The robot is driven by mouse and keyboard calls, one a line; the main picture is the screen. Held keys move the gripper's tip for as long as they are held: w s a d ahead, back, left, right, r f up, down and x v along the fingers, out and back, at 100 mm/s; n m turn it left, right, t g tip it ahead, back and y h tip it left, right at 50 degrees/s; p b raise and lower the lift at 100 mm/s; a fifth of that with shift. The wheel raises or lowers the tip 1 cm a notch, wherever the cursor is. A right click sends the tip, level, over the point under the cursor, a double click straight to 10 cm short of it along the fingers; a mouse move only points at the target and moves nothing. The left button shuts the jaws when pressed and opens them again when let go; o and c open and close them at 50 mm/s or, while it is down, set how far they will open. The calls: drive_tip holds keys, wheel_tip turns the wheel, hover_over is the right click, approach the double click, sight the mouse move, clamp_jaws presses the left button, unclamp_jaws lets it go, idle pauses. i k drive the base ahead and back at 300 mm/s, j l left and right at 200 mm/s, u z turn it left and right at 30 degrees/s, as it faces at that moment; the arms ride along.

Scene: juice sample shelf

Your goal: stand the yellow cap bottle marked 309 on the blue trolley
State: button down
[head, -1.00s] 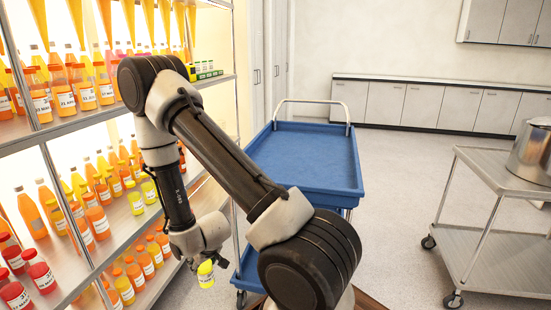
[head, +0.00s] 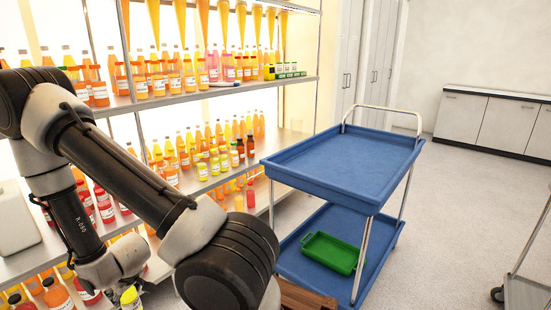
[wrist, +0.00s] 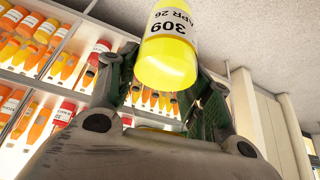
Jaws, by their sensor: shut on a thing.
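The yellow cap bottle marked 309 (head: 130,298) hangs in my gripper (head: 127,286) at the lower left of the head view, in front of the shelf. In the wrist view the bottle (wrist: 172,45) shows its white label reading 309 and APR 26, with the yellow cap towards the camera. My gripper (wrist: 168,80) is shut on it, with a finger on each side. The blue trolley (head: 345,160) stands right of my arm, apart from the bottle. Its top tray is empty.
The shelf (head: 215,92) holds many bottles in rows. A green tray (head: 333,253) lies on the trolley's lower deck. A wooden thing (head: 305,297) is on the floor by the trolley. A steel cart (head: 525,292) is at the right edge.

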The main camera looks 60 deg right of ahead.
sight(374, 160)
drive_tip(key=k+l+u, duration=0.2)
drive_tip(key=k, duration=0.15)
drive_tip(key=k+u, duration=0.15)
drive_tip(key=k, duration=0.2)
drive_tip(key=k+l+z, duration=0.2)
drive_tip(key=z, duration=0.3)
drive_tip(key=k+l+z, duration=0.45)
drive_tip(key=i+j, duration=0.05)
drive_tip(key=j, duration=0.05)
